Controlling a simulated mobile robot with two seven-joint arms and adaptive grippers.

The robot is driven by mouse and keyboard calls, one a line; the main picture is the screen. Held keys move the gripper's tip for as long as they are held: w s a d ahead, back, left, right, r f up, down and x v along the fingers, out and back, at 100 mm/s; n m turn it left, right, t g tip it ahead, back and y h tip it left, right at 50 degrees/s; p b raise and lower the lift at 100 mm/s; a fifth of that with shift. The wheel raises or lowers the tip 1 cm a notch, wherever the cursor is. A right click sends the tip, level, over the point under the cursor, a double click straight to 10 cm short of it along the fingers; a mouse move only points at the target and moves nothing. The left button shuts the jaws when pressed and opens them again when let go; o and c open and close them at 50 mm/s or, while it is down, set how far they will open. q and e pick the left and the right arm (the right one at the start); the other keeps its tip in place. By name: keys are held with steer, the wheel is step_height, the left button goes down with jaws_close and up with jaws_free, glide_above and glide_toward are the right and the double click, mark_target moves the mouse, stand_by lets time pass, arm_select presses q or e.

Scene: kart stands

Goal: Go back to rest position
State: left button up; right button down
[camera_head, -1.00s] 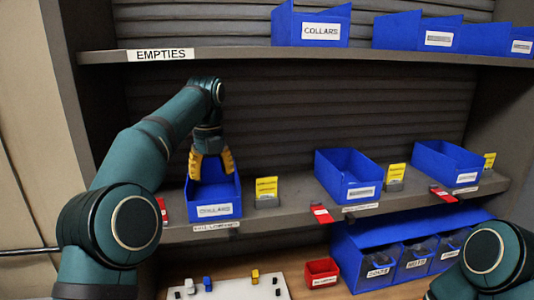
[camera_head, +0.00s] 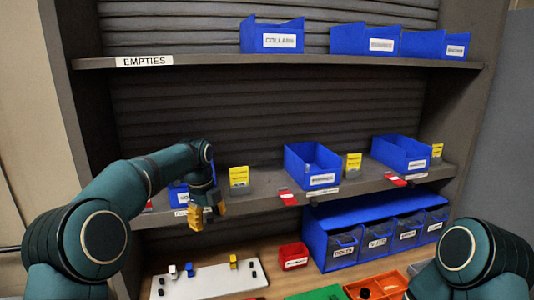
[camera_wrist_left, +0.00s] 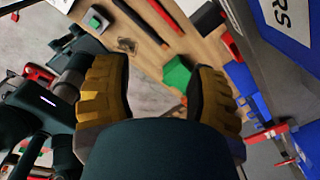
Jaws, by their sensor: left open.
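My left gripper (camera_head: 207,216) with yellow fingers hangs in front of the middle shelf's edge, fingers pointing down. It also shows in the left wrist view (camera_wrist_left: 158,88), where its two fingers are apart with nothing between them. Behind my left wrist, a blue bin (camera_head: 177,196) stands on the middle shelf, mostly hidden by my arm. My right arm shows only as a teal joint at the lower right of the head view; its gripper is out of frame.
Blue bins (camera_head: 312,166) and (camera_head: 401,155) with yellow cards stand on the middle shelf (camera_head: 262,200). Below are a white board (camera_head: 210,284) with small blocks, a red bin (camera_head: 293,256), a blue drawer rack (camera_head: 325,225) and an orange tray (camera_head: 378,287). Blue bins line the top shelf (camera_head: 210,57).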

arm_select(q)
steer(key=s+d+f+n+h, duration=0.1)
steer(key=s+d+f+n, duration=0.2)
steer(key=f, duration=0.4)
steer(key=s+f+n, duration=0.3)
steer(key=f+n, duration=0.1)
steer(key=f, duration=0.4)
steer(key=s+d+f+n+h, duration=0.1)
steer(key=s+d+f+n, duration=0.2)
steer(key=f, duration=0.4)
steer(key=s+f+n, duration=0.2)
steer(key=s, duration=0.1)
steer(key=s+f+n, duration=0.3)
steer(key=s+f+n+h, duration=0.1)
steer(key=s+f+n, duration=0.2)
steer(key=s, duration=0.1)
steer(key=shift+a+t, duration=0.1)
steer(key=shift+t, duration=0.3)
steer(key=s+f+n, duration=0.3)
steer(key=s+n, duration=0.6)
steer(key=s, duration=0.4)
step_height(320, 180, down, 12)
steer(key=b, duration=1.1)
steer(key=shift+s+f+t+b, duration=0.25)
steer(key=shift+s+t+b, duration=0.05)
steer(key=shift+s, duration=0.05)
arm_select(e)
step_height(320, 180, down, 12)
steer(key=s, duration=0.1)
steer(key=shift+a+f, duration=0.15)
